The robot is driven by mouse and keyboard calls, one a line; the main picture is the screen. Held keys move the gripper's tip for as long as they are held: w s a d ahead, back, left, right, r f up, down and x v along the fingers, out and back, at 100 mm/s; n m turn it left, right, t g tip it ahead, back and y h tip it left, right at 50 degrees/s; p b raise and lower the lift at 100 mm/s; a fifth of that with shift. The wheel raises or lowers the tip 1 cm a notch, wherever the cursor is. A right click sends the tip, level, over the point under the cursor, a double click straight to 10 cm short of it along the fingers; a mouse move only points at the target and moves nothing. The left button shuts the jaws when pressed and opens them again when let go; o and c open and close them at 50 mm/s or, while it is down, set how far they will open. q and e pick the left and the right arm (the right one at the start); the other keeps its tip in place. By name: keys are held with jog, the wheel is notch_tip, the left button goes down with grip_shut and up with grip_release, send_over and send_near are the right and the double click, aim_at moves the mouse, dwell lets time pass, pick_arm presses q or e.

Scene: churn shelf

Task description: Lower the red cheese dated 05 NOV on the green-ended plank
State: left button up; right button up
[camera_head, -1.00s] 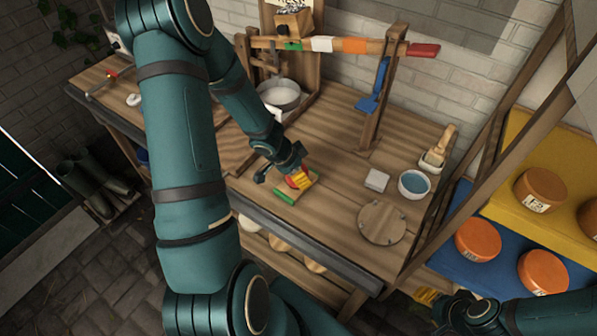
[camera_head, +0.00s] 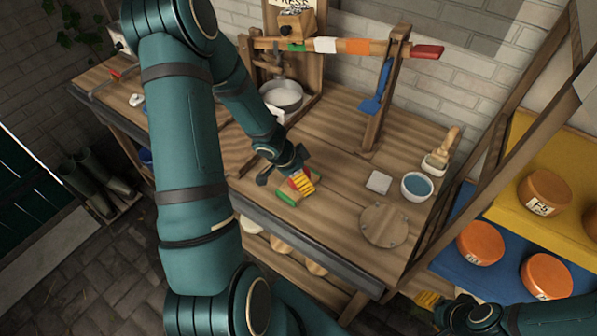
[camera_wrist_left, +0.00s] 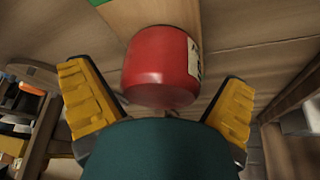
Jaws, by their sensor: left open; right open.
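The red cheese (camera_wrist_left: 158,70) stands on a pale wooden plank (camera_wrist_left: 143,16) with a green end, in the left wrist view. Part of a white label shows on its side; I cannot read a date. In the head view the plank's green end (camera_head: 287,199) lies on the bench, and the cheese is mostly hidden by my left gripper (camera_head: 302,182). That gripper is open, its yellow fingers on either side of the cheese with gaps between in the wrist view (camera_wrist_left: 160,105). My right gripper (camera_head: 434,303) is low at the bottom right, open and away from the bench.
A round wooden board (camera_head: 384,226), a pale square block (camera_head: 378,182) and a bowl of blue liquid (camera_head: 416,186) sit right of the plank. A wooden beam with coloured bands (camera_head: 357,46) spans the back. Orange cheeses (camera_head: 481,243) stand on shelves at right.

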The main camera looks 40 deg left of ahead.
pick_arm(q)
jog(key=shift+r, duration=0.1)
jog(key=v, duration=1.1)
jog(key=shift+s+r, duration=0.2)
jog(key=shift+r, duration=0.15)
